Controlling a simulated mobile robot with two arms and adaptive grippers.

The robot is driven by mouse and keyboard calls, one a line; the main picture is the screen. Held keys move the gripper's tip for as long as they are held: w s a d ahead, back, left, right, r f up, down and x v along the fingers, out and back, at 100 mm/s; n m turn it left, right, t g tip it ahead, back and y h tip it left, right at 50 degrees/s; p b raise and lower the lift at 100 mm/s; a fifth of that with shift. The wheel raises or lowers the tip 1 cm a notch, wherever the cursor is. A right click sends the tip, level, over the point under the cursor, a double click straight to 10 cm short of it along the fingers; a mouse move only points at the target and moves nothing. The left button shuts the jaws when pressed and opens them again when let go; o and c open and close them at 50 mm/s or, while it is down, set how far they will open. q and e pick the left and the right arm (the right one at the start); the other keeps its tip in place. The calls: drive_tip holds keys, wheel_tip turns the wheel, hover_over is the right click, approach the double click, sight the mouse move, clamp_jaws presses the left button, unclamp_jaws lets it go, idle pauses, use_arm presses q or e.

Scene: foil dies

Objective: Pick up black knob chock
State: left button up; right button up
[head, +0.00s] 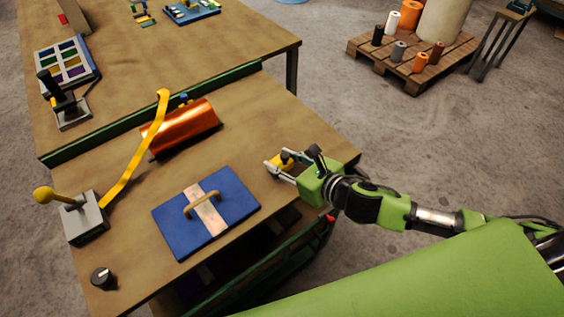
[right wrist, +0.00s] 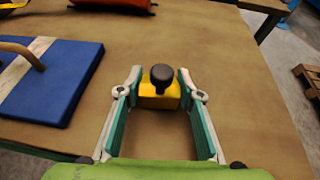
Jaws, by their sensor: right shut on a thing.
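The black knob chock is a small yellow block with a round black knob on top. In the head view the chock (head: 284,161) is at the right part of the near workbench, close to its right edge. In the right wrist view the chock (right wrist: 160,97) stands upright between the fingertips. My right gripper (head: 277,162) is shut on the chock, with a finger on each side of the yellow block; it also shows in the right wrist view (right wrist: 160,84). The chock appears at or just above the bench top; I cannot tell if it touches. My left gripper is not in view.
A blue plate (head: 235,208) with a tan handle lies left of the gripper. An orange copper-coloured roll (head: 185,127) lies behind it. A grey block with a yellow lever (head: 86,220) and a black dial (head: 103,278) are at the left. Bench top around the chock is clear.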

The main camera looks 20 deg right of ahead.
sight(287, 157)
wheel_tip(287, 157, up, 3)
drive_tip(key=s+a+r+p, duration=0.5)
drive_tip(key=s+r, duration=0.4)
drive_tip(key=s, duration=0.3)
drive_tip(key=shift+s+a+r, duration=0.2)
drive_tip(key=shift+s+a, duration=0.05)
drive_tip(key=shift+a, duration=0.45)
